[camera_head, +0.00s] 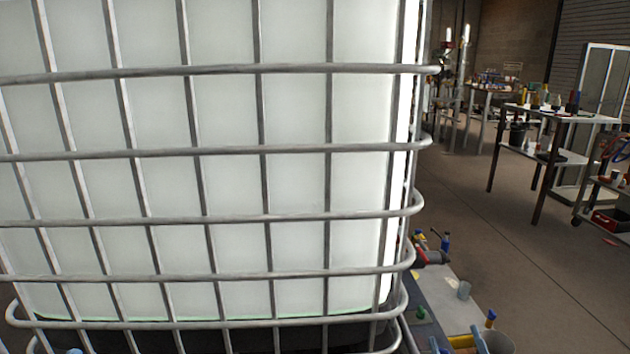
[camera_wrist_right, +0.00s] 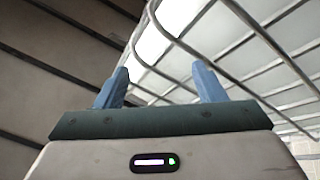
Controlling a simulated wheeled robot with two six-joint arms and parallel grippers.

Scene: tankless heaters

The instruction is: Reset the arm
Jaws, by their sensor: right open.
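My right gripper (camera_wrist_right: 160,68) shows in the right wrist view, with its two blue fingers spread wide apart. Nothing is between the fingers, so it is open and empty. Behind and above the fingers are bars of a metal cage. I cannot make out either of my grippers clearly in the head view. A small blue spot at the bottom left edge of the head view is too small to identify.
A large white tank in a grey metal cage (camera_head: 220,220) fills the left and middle of the head view. A cluttered low surface (camera_head: 455,310) lies right of it. Workbenches (camera_head: 560,115) stand farther back. Open floor (camera_head: 540,270) lies at right.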

